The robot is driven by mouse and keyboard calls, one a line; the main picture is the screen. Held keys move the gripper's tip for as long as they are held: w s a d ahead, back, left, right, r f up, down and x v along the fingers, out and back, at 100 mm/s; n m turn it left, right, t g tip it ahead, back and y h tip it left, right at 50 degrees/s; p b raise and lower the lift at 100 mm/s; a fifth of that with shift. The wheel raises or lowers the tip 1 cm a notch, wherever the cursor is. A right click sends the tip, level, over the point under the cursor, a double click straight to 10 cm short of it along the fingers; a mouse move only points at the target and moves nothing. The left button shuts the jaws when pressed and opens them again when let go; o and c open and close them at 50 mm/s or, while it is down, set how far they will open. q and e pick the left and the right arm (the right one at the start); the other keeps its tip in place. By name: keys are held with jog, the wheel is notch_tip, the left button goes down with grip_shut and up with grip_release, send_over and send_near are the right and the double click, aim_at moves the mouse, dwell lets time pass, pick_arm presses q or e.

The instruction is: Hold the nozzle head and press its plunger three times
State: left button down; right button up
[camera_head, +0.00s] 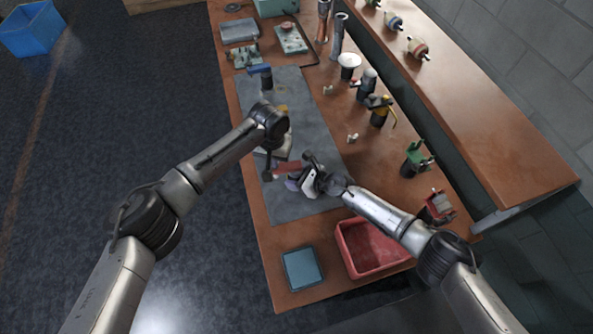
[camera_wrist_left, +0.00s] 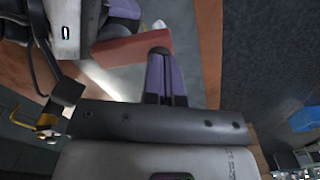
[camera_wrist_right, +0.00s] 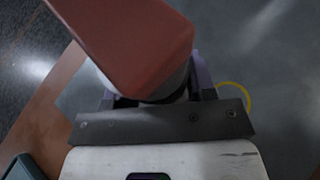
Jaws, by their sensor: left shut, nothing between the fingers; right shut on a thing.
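The nozzle head appears as a dull red block with a grey rounded part below it; it shows in the right wrist view (camera_wrist_right: 130,45), the left wrist view (camera_wrist_left: 133,47) and, small, the head view (camera_head: 287,168). My right gripper (camera_wrist_right: 155,88) is shut on its grey part, with a purple finger on each side, and holds it above the grey mat (camera_head: 305,207). My left gripper (camera_wrist_left: 160,52) is shut and empty. Its fingertips are at one end of the red block; I cannot tell whether they touch. I cannot make out the plunger separately.
A red bin (camera_head: 347,262) and a blue tray (camera_head: 302,268) are at the table's near end. Several tools and bottles, including a green tool (camera_head: 416,158), line the right side. A dark blue-topped item (camera_head: 262,75) stands on the mat's far part.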

dwell(0.4)
pick_arm(q)
jog(key=shift+r, duration=0.65)
jog(key=shift+f, duration=0.75)
jog(key=shift+r, duration=0.15)
dwell(0.4)
jog(key=shift+r, duration=0.65)
jog(key=shift+r, duration=3)
jog(key=shift+r, duration=0.1)
